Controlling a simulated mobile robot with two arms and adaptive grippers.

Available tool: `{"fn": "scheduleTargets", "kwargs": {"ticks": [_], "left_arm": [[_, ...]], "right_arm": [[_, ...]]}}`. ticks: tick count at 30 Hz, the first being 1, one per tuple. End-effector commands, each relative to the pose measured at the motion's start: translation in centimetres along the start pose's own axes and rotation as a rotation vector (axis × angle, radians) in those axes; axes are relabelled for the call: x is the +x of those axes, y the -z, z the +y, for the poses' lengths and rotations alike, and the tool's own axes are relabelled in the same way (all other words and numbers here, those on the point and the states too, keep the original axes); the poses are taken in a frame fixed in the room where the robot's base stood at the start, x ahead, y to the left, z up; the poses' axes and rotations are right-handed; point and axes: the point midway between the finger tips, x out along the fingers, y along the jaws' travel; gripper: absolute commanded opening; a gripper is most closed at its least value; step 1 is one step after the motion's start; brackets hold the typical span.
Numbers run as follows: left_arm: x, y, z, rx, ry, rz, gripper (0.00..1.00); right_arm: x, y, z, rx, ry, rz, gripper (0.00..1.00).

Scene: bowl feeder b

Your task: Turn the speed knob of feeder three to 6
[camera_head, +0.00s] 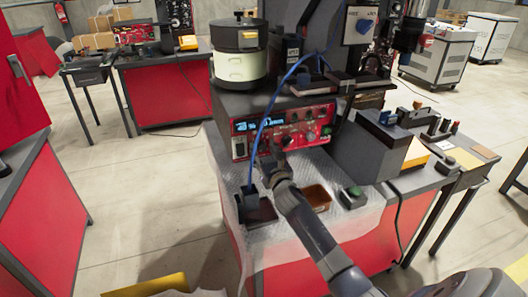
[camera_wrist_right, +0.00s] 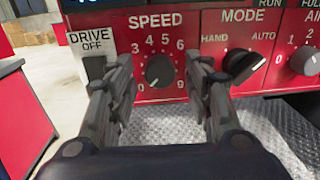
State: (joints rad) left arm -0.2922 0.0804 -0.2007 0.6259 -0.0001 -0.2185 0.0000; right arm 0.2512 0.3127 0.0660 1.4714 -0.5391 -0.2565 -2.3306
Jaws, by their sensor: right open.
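The red control panel (camera_head: 300,123) with a lit blue display is on the front of the feeder under the bowl in the head view. The speed knob (camera_wrist_right: 160,70) is round and black, under the word SPEED, with a ring of numbers around it. A small light mark shows at its lower left, toward the 0 side; its exact reading is hard to tell. My right gripper (camera_wrist_right: 162,78) is open, with one finger on each side of the knob in the picture; contact is not visible. In the head view my right gripper (camera_head: 274,162) covers the knob area. My left gripper is not in view.
A drive-off switch (camera_wrist_right: 95,68) is left of the knob, behind my left finger. A mode knob (camera_wrist_right: 243,65) is close to the right finger. A blue cable (camera_head: 254,145) hangs before the panel.

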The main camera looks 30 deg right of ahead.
Motion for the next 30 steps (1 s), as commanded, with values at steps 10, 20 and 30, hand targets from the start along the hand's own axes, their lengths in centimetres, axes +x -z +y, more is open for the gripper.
{"fn": "scheduleTargets", "kwargs": {"ticks": [10, 20, 30], "left_arm": [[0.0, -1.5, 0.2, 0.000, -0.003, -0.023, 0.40], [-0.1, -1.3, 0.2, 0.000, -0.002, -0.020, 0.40], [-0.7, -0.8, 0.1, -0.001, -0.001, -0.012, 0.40]], "right_arm": [[0.0, 0.0, 0.0, 0.001, 0.000, 0.000, 0.02], [0.0, 0.0, 0.0, 0.024, 0.000, 0.002, 0.02], [-0.1, -0.1, 0.0, 0.218, 0.000, 0.011, 0.02]]}}
